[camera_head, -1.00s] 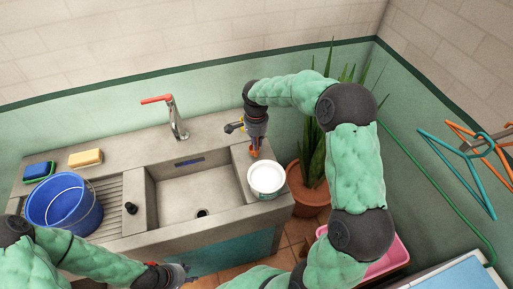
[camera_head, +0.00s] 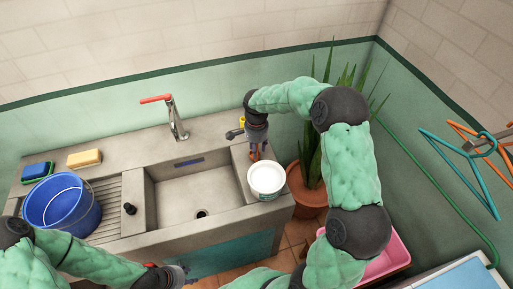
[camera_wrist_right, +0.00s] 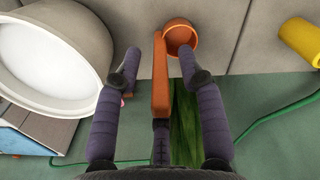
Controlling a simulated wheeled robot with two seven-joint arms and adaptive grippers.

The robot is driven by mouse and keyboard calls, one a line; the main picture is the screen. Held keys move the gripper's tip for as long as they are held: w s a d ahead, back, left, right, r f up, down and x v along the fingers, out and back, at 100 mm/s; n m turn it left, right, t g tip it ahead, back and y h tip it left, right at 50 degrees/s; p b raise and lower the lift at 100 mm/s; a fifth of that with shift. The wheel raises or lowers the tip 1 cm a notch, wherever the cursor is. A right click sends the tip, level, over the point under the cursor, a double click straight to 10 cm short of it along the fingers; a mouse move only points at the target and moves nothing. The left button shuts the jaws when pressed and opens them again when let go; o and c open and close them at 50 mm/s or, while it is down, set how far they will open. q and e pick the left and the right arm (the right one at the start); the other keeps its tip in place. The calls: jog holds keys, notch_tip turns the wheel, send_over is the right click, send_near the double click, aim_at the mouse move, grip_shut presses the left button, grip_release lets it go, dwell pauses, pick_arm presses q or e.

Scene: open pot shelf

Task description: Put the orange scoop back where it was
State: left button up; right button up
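The orange scoop (camera_wrist_right: 161,85) shows in the right wrist view, with its round bowl at the top and its handle running down between my fingers. It is at the counter beside the white tub (camera_head: 266,178), which also shows in the right wrist view (camera_wrist_right: 50,50). My right gripper (camera_wrist_right: 158,62) has its two fingers apart, with gaps on both sides of the handle. In the head view the right gripper (camera_head: 258,153) points down just behind the tub and mostly hides the scoop. My left gripper (camera_head: 180,272) is low in front of the sink; its fingers are unclear.
A yellow object (camera_wrist_right: 301,41) stands near the scoop. A potted plant (camera_head: 307,190) is right of the counter. The sink basin (camera_head: 190,190) is empty. A blue bucket (camera_head: 62,205) and sponges (camera_head: 84,158) are at the left. Hangers (camera_head: 462,165) hang at the right.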

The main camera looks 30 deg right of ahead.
jog(key=shift+r, duration=0.15)
jog(key=shift+r, duration=0.4)
notch_tip(320, 180, up, 11)
jog(key=shift+a+r+p, duration=0.1)
jog(key=shift+r+p, duration=0.05)
jog(key=shift+p, duration=1.1)
